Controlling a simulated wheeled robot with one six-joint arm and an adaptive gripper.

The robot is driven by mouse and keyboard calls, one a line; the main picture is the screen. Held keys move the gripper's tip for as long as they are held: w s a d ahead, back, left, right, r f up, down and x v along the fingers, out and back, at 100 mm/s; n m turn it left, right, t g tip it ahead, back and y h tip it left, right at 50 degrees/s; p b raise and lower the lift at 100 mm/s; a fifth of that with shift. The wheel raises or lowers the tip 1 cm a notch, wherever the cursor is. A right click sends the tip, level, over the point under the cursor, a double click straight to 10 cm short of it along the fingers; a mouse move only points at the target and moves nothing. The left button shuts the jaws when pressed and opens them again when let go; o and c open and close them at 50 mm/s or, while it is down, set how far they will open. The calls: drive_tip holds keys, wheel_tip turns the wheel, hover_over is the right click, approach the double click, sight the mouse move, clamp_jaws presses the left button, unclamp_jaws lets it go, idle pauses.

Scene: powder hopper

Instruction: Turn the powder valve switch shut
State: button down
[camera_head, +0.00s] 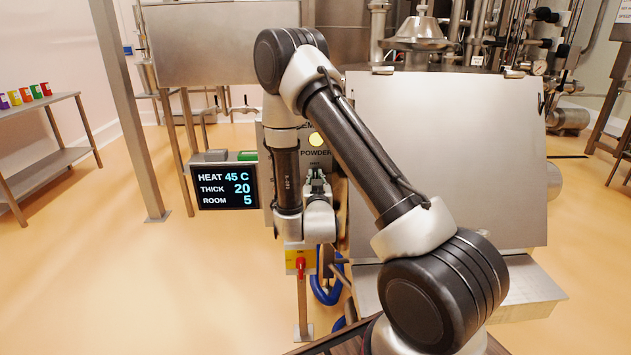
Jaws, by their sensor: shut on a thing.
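The grey control panel (268,170) carries the word POWDER with a lit yellow lamp (316,140) above it. My gripper (316,182) is at the panel just below that word, small and partly covered by my own wrist. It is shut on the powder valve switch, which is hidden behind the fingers. I cannot see which way the switch points.
A display (227,188) reads HEAT 45 C, THICK 20, ROOM 5. A red handle (300,268) on a yellow plate and a blue hose (328,292) are below my wrist. A large steel hopper (460,150) stands right. Open floor lies left.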

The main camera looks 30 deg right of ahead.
drive_tip(key=shift+f, duration=0.1)
drive_tip(key=c, duration=1.4)
unclamp_jaws()
drive_tip(key=shift+c, duration=0.2)
drive_tip(key=v, duration=1.2)
